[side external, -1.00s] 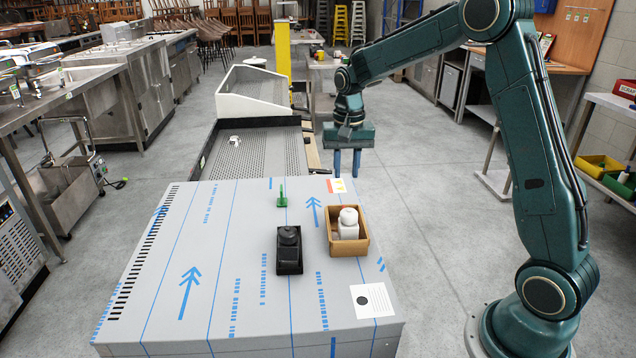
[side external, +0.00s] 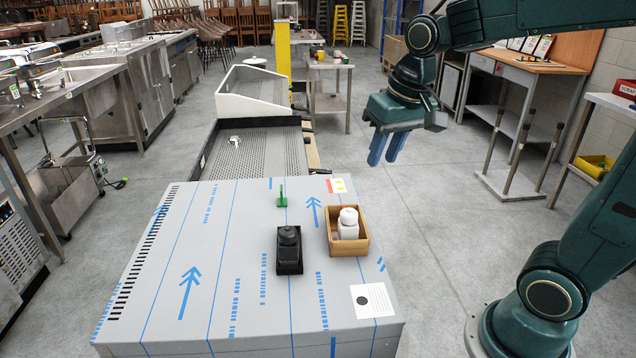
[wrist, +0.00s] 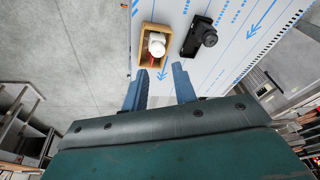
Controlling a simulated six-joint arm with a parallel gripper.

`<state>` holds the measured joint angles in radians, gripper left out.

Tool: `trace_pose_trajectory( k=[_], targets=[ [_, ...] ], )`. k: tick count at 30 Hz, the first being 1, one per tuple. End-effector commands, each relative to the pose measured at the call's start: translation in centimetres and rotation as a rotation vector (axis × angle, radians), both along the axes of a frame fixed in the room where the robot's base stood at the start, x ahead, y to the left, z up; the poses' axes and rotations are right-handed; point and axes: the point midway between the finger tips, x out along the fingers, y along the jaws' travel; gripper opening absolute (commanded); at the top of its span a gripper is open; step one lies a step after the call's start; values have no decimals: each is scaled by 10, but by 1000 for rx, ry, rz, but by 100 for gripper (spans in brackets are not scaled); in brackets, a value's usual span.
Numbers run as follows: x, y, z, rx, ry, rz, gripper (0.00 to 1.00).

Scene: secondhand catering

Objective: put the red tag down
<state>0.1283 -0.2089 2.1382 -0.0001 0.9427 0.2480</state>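A small red piece (wrist: 152,60), perhaps the red tag, shows in the wrist view beside the white bottle (wrist: 157,44) in the tan box (wrist: 143,36). I cannot make out its shape. It is hidden in the side view, where the white bottle (side external: 348,224) stands in the tan box (side external: 334,244) on the grey table (side external: 210,260). My gripper (side external: 384,161) is raised beyond the table's far right corner, clear of the table. Its blue fingers (wrist: 163,69) stand apart in the wrist view, and I see nothing held between them.
A perforated tray (side external: 262,153) with a small white item (side external: 235,140) lies beyond. The table's left half is clear.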

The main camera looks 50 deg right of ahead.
Motion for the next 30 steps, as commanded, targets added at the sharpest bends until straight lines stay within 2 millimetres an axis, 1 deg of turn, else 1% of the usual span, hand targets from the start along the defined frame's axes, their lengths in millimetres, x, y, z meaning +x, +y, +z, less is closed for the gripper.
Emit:
trace_pose_trajectory(
  k=[1, 7, 12, 15, 18, 21, 24, 30],
  targets=[
    [-11, 5, 4, -8, -21, 29, 28],
    [-52, 20, 10, -38, -85, 139, 28],
    [-85, 30, 8, -65, -140, 231, 28],
    [-102, 34, 4, -80, -170, 279, 28],
    [-115, 37, 0, -93, -193, 318, 28],
    [-123, 39, -3, -101, -207, 343, 28],
    [-127, 39, -4, -105, -214, 355, 28],
    [-128, 40, -5, -107, -215, 360, 28]
  ],
)
